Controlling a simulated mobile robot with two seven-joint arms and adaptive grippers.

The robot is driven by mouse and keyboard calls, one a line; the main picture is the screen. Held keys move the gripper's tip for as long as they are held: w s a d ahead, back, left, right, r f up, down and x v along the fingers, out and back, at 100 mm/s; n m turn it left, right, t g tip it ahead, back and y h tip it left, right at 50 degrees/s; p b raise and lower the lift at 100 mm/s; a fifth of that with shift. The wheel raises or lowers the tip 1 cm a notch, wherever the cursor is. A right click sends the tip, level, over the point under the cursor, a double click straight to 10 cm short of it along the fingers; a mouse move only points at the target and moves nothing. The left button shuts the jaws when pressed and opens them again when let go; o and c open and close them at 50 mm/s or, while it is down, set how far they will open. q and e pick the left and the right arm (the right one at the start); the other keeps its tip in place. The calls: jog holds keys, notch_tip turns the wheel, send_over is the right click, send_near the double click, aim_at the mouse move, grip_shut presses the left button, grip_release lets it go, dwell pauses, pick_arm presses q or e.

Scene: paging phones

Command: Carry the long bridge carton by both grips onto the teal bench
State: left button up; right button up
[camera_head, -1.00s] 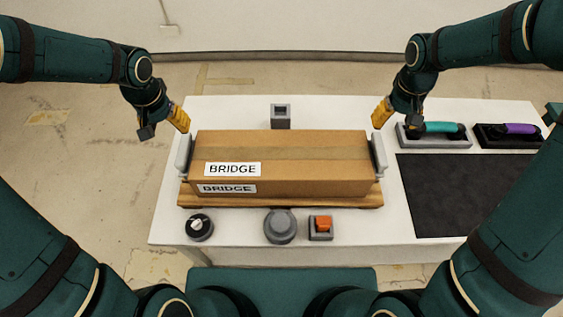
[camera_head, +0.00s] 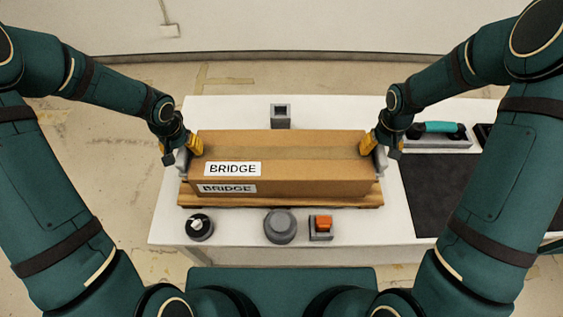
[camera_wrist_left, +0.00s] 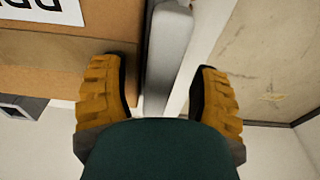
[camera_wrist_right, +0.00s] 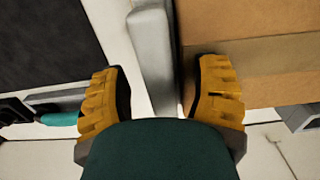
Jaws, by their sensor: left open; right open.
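The long cardboard carton (camera_head: 300,165) with BRIDGE labels lies on a wooden board (camera_head: 285,200) on the white table. It has a grey grip at each end. My left gripper (camera_head: 181,157) is open at the left end; in the left wrist view its yellow fingers (camera_wrist_left: 160,92) stand on either side of the left grip (camera_wrist_left: 168,50). My right gripper (camera_head: 377,155) is open at the right end; in the right wrist view its fingers (camera_wrist_right: 160,92) stand on either side of the right grip (camera_wrist_right: 151,50). A teal surface (camera_head: 300,279) shows at the bottom of the head view; I cannot tell if it is the bench.
A black knob (camera_head: 200,227), a round grey button (camera_head: 280,227) and an orange switch (camera_head: 320,227) sit in front of the carton. A small grey block (camera_head: 281,115) stands behind it. A teal handset (camera_head: 437,132) and a dark mat (camera_head: 425,190) lie to the right.

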pick_arm(q)
jog(key=shift+c, duration=0.4)
pick_arm(e)
jog(key=shift+c, duration=0.4)
pick_arm(q)
grip_shut()
pick_arm(e)
grip_shut()
pick_arm(q)
jog(key=shift+r, duration=0.1)
pick_arm(e)
jog(key=shift+r, duration=0.1)
